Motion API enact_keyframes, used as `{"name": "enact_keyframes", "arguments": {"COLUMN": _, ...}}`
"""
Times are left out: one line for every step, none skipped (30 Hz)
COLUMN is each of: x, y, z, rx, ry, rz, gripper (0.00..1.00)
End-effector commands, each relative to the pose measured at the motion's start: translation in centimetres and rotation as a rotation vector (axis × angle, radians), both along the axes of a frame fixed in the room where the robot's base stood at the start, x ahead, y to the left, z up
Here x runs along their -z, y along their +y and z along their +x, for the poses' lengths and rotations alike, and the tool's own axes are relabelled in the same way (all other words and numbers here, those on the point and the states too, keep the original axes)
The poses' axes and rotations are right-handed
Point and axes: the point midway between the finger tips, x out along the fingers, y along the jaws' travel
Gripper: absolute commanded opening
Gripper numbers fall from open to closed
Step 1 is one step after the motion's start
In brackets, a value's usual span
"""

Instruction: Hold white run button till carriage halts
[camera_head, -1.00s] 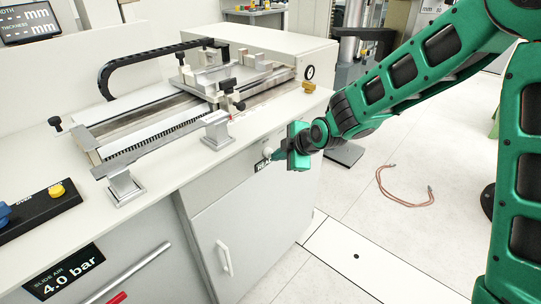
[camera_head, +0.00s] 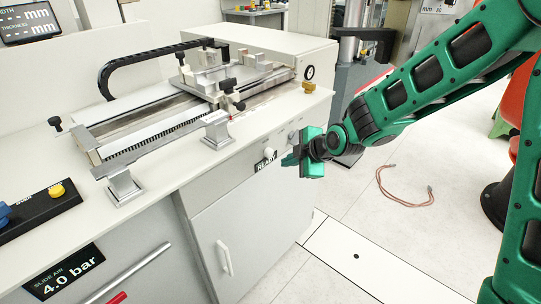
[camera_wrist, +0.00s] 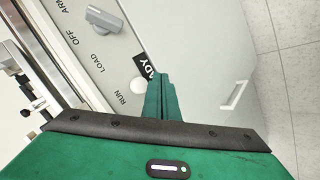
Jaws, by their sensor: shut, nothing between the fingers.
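The white run button (camera_head: 269,153) sits on the cabinet front below the bench edge, above a black READY display (camera_head: 265,163). In the wrist view the button (camera_wrist: 138,86) shows beside the RUN label, partly covered by my fingers. My gripper (camera_head: 287,160) is shut and empty. Its tips are just right of the button in the head view, with a small gap. The carriage (camera_head: 212,80) is on the slide rails on the bench, toward their far end.
A grey selector knob (camera_wrist: 103,18) is near the LOAD and OFF labels. A cabinet door with a white handle (camera_head: 224,258) is below. A yellow button (camera_head: 57,190) is on a black box at the left. A reddish cable (camera_head: 405,190) lies on the floor.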

Motion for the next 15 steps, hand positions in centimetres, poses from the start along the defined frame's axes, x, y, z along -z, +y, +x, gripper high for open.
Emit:
{"name": "enact_keyframes", "arguments": {"x": 0.0, "y": -0.5, "z": -0.2, "rx": 0.002, "ry": 0.0, "rz": -0.001, "gripper": 0.0}}
{"name": "enact_keyframes", "arguments": {"x": 0.0, "y": -0.7, "z": -0.4, "rx": 0.002, "ry": 0.0, "rz": -0.001, "gripper": 0.0}}
{"name": "enact_keyframes", "arguments": {"x": 0.0, "y": -1.0, "z": -0.6, "rx": 0.002, "ry": 0.0, "rz": -0.001, "gripper": 0.0}}
{"name": "enact_keyframes", "arguments": {"x": 0.0, "y": -1.2, "z": -0.7, "rx": 0.002, "ry": 0.0, "rz": -0.001, "gripper": 0.0}}
{"name": "enact_keyframes", "arguments": {"x": 0.0, "y": -1.3, "z": -0.9, "rx": 0.002, "ry": 0.0, "rz": -0.001, "gripper": 0.0}}
{"name": "enact_keyframes", "arguments": {"x": 0.0, "y": -1.5, "z": -1.0, "rx": 0.002, "ry": 0.0, "rz": 0.0, "gripper": 0.0}}
{"name": "enact_keyframes", "arguments": {"x": 0.0, "y": -1.6, "z": -1.1, "rx": 0.002, "ry": 0.0, "rz": 0.0, "gripper": 0.0}}
{"name": "enact_keyframes", "arguments": {"x": 0.0, "y": -1.7, "z": -1.2, "rx": 0.002, "ry": 0.0, "rz": 0.0, "gripper": 0.0}}
{"name": "enact_keyframes", "arguments": {"x": 0.0, "y": -1.8, "z": -1.3, "rx": 0.002, "ry": 0.0, "rz": 0.0, "gripper": 0.0}}
{"name": "enact_keyframes", "arguments": {"x": 0.0, "y": -1.9, "z": -1.4, "rx": 0.002, "ry": 0.0, "rz": 0.0, "gripper": 0.0}}
{"name": "enact_keyframes", "arguments": {"x": 0.0, "y": -1.9, "z": -1.4, "rx": 0.002, "ry": 0.0, "rz": 0.0, "gripper": 0.0}}
{"name": "enact_keyframes", "arguments": {"x": 0.0, "y": -1.9, "z": -1.4, "rx": 0.001, "ry": -0.001, "rz": 0.0, "gripper": 0.0}}
{"name": "enact_keyframes", "arguments": {"x": 0.0, "y": -1.9, "z": -1.4, "rx": 0.001, "ry": 0.0, "rz": -0.001, "gripper": 0.0}}
{"name": "enact_keyframes", "arguments": {"x": 0.0, "y": -1.9, "z": -1.4, "rx": 0.001, "ry": 0.0, "rz": -0.001, "gripper": 0.0}}
{"name": "enact_keyframes", "arguments": {"x": 0.0, "y": -1.9, "z": -1.4, "rx": 0.001, "ry": -0.001, "rz": 0.0, "gripper": 0.0}}
